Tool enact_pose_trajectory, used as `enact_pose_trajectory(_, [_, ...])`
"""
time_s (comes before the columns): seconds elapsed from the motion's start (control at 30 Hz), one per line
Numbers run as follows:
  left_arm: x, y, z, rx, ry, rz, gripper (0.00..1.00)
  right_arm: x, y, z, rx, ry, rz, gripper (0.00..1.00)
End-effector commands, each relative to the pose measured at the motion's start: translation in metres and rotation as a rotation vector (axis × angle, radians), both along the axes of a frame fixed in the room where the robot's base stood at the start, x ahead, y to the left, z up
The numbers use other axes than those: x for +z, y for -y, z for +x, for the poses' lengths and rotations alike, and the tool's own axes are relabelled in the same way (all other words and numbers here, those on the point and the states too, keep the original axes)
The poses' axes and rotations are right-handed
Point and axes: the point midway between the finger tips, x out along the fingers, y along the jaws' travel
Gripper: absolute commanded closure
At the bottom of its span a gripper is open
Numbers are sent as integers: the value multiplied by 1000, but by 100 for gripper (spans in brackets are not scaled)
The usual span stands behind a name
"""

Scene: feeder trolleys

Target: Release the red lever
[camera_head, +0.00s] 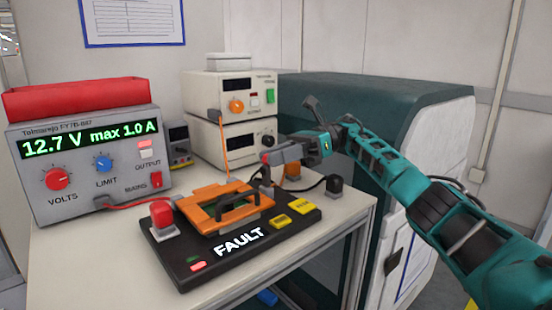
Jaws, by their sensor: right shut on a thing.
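My right gripper (278,156) reaches in from the right and is shut on the red lever (266,158). Only a small red end of the lever shows at the fingers. The lever's lower part and pivot are largely hidden, with dark metal parts just below. The grip is above the back right of a black test fixture (185,275) marked FAULT. An orange frame (195,222) with a black handle (240,205) lies on the fixture. My left gripper is not in view.
A red block (162,213) stands at the fixture's left, with yellow buttons (281,221) at its right. A power supply (85,165) reading 12.7 V stands left. Stacked instruments (230,140) stand behind. A dark green cabinet (370,100) is right of the table (95,265).

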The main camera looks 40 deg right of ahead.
Motion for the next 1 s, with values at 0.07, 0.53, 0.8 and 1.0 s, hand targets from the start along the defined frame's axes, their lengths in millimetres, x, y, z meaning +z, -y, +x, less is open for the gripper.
enact_pose_trajectory(0.07, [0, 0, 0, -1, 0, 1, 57, 1, 0, 0, -2, 1, 5, 100])
enact_pose_trajectory(0.53, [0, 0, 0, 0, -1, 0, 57, 1, 0, 0, -1, 0, 2, 63])
enact_pose_trajectory(0.8, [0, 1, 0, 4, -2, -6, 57, 2, 0, 0, -1, 0, 1, 63])
enact_pose_trajectory(1.0, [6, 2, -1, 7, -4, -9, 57, 29, 0, 0, -1, 5, 0, 63])
